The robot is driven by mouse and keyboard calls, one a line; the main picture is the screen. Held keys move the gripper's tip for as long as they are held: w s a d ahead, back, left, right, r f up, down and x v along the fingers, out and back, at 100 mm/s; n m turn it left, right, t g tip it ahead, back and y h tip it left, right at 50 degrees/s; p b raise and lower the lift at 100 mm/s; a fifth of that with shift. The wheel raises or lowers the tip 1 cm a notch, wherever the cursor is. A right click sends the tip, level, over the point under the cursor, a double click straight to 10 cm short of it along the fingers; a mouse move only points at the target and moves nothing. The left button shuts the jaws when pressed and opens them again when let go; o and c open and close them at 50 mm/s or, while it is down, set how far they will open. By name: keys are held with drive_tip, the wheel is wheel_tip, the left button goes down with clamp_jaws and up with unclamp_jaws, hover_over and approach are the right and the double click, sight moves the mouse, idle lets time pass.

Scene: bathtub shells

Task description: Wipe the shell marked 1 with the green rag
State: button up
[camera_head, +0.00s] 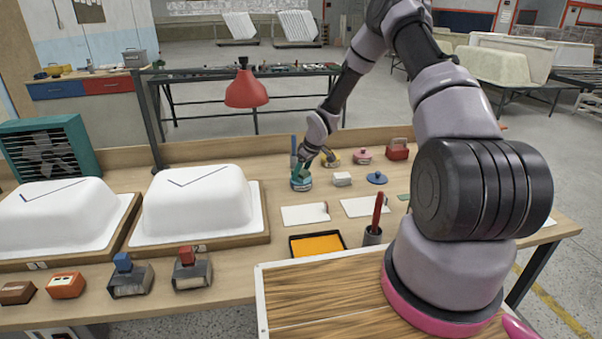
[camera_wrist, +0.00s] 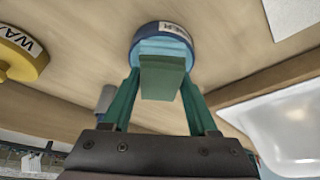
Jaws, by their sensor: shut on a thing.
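Two white bathtub shells, the left shell (camera_head: 60,213) and the right shell (camera_head: 198,203), sit on wooden boards, each with a dark line on top. Their number labels are too small to read surely. My gripper (camera_head: 303,163) is over a blue tin (camera_head: 301,184); in the wrist view the gripper (camera_wrist: 162,82) is shut on a folded green piece, seemingly the green rag (camera_wrist: 162,78). The rag overlaps the light-blue contents of the blue tin (camera_wrist: 148,30); whether it touches them I cannot tell. A white shell (camera_wrist: 290,128) shows at right.
Several brushes and blocks line the front edge. A red lamp (camera_head: 246,92) hangs above.

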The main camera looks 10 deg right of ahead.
drive_tip(key=shift+r, duration=3.45)
